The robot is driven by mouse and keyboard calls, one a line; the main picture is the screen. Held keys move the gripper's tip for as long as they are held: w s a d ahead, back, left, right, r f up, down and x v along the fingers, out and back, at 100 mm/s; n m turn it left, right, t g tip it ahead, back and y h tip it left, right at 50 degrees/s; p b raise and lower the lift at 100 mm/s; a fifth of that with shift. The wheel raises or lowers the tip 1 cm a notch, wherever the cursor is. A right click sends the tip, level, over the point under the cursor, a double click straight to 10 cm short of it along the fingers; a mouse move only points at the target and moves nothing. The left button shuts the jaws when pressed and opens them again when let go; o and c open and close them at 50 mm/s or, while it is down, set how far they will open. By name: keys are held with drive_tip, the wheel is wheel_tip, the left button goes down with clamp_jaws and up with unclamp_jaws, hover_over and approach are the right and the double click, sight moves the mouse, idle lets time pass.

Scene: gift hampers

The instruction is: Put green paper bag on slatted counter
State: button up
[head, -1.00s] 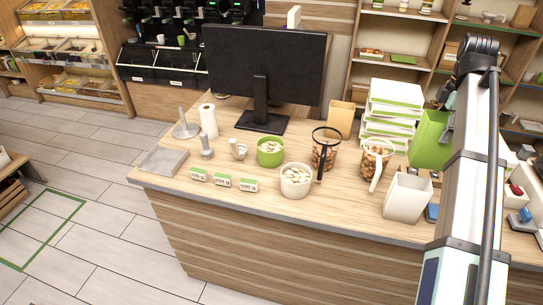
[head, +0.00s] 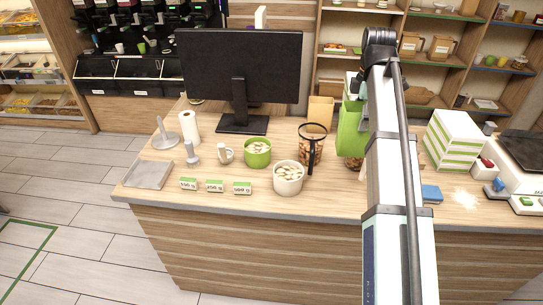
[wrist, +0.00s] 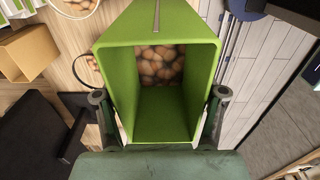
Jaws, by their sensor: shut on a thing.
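The green paper bag (head: 351,130) is held upright above the slatted counter (head: 270,199), in front of a partly hidden stack of boxes. My arm covers its right side in the head view. In the wrist view the bag (wrist: 206,67) opens toward the camera, and brown round pieces show within its outline; I cannot tell whether they are inside. My gripper (wrist: 160,97) is shut on the bag, one finger on each side. The counter has a light wood top and a slatted front.
A jar of nuts (head: 354,162) is just below the bag, with another jar (head: 311,150) to its left. A monitor (head: 240,70), green pot (head: 257,153) and white pot (head: 288,178) stand further left. White-green boxes (head: 455,140) are at right. Bare top shows at the front left-centre.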

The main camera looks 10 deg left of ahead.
sight(356, 136)
wheel_tip(356, 136, down, 7)
drive_tip(key=b, duration=0.6)
drive_tip(key=shift+r+b, duration=0.1)
drive_tip(key=shift+b, duration=0.3)
wheel_tip(356, 136, down, 13)
drive_tip(key=p, duration=0.3)
drive_tip(key=shift+f, duration=0.2)
drive_tip(key=o, duration=1.8)
